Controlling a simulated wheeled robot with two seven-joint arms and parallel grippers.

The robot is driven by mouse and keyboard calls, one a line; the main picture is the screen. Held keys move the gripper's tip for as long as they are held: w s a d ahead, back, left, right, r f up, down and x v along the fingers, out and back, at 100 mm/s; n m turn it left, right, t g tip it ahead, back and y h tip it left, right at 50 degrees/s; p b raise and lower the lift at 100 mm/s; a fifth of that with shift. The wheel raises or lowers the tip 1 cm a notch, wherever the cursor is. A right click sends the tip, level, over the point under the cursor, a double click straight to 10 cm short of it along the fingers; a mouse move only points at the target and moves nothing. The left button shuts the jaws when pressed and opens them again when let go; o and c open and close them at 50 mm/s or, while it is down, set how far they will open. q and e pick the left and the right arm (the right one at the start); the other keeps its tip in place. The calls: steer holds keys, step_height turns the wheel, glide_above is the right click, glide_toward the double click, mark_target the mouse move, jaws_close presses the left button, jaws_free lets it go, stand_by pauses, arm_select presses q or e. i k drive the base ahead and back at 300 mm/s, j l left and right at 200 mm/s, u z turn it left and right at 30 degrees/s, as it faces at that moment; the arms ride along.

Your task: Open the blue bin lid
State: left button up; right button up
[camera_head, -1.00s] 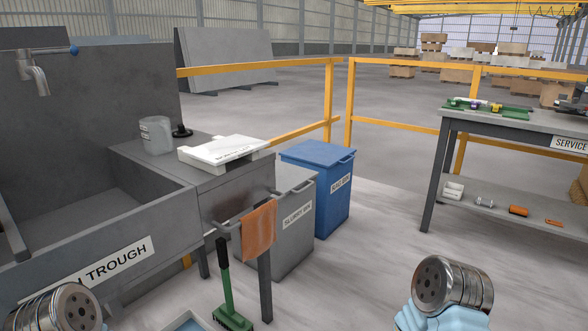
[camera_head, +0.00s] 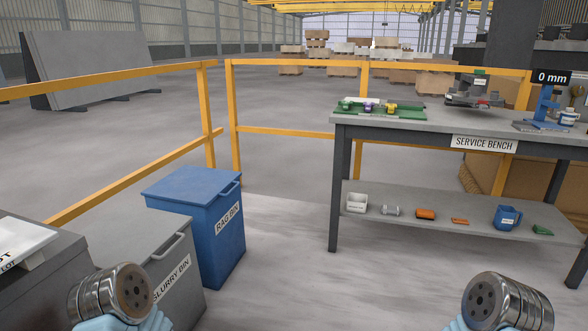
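The blue bin (camera_head: 216,241), labelled RAG BIN, stands on the floor left of centre. Its flat blue lid (camera_head: 188,184) is shut, with a bar handle (camera_head: 230,187) along its right edge. My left arm's metal wrist end shows at the bottom left, in front of the grey bin and apart from the blue one. My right arm's wrist end shows at the bottom right. The fingers of both grippers are outside the frame.
The grey slurry bin (camera_head: 118,238) stands in front of the blue bin. A yellow railing (camera_head: 206,112) runs behind both. The service bench (camera_head: 430,123) stands at the right with tools and items on its shelf. The floor between the blue bin and bench is clear.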

mark_target(197, 186)
steer(key=i+u, duration=0.1)
steer(key=i, duration=0.75)
steer(key=i+l+u, duration=0.1)
steer(key=i, duration=0.7)
steer(key=l, duration=0.1)
